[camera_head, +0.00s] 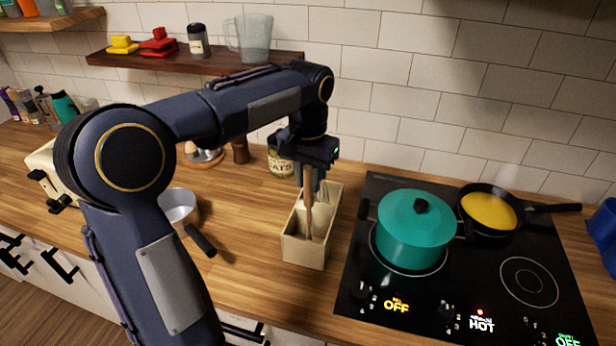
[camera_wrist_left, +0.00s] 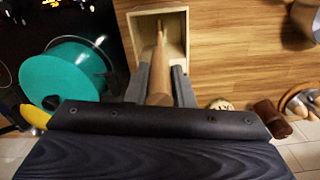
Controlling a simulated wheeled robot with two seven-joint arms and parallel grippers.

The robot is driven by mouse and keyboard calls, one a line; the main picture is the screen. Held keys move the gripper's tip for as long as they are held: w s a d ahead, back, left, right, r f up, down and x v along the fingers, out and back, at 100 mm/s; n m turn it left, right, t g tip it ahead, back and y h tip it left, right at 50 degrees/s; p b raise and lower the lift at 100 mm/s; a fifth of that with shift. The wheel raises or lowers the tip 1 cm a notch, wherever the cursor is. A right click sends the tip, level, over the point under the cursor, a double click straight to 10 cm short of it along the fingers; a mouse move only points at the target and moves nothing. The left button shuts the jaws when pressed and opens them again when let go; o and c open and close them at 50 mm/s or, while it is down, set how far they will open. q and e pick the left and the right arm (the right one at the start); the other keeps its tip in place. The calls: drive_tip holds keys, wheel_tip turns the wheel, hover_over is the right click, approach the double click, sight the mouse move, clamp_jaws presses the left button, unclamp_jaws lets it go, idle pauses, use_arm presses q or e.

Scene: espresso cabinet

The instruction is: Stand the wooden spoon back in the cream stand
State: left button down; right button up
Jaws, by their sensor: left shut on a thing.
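My left gripper (camera_head: 311,190) is shut on the wooden spoon (camera_head: 308,217) and holds it nearly upright, over the cream stand (camera_head: 303,252). The spoon's lower part reaches down within the outline of the stand's front opening. I cannot tell whether its end touches the bottom. In the left wrist view, the spoon (camera_wrist_left: 166,68) runs between my left gripper's two fingers (camera_wrist_left: 161,80) towards the open box of the stand (camera_wrist_left: 123,28). My right gripper is not in view.
A teal pot (camera_head: 412,240) and a pan (camera_head: 490,208) with yellow contents stand on the black hob (camera_head: 500,270) to the right. A saucepan (camera_head: 180,207) and a jar (camera_head: 281,163) are left of the stand. The wooden counter (camera_head: 245,265) is clear at front left of it.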

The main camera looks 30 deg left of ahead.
use_arm(q)
drive_tip(key=shift+f, duration=0.1)
drive_tip(key=c, duration=1.3)
unclamp_jaws()
drive_tip(key=shift+o, duration=0.2)
wheel_tip(320, 180, up, 12)
drive_tip(key=shift+r+p, duration=0.15)
drive_tip(key=shift+p, duration=0.15)
drive_tip(key=s+d+f+t+h, duration=0.2)
drive_tip(key=s+d+f, duration=0.1)
drive_tip(key=s+f, duration=0.5)
drive_tip(key=s+d+f+n+t+h, duration=0.1)
drive_tip(key=s+d+f+t, duration=0.2)
drive_tip(key=s+f, duration=0.6)
drive_tip(key=s+d, duration=0.1)
drive_tip(key=s, duration=0.4)
drive_tip(key=shift+d+t+h, duration=0.15)
drive_tip(key=shift+t+h, duration=0.15)
drive_tip(key=shift+h, duration=0.1)
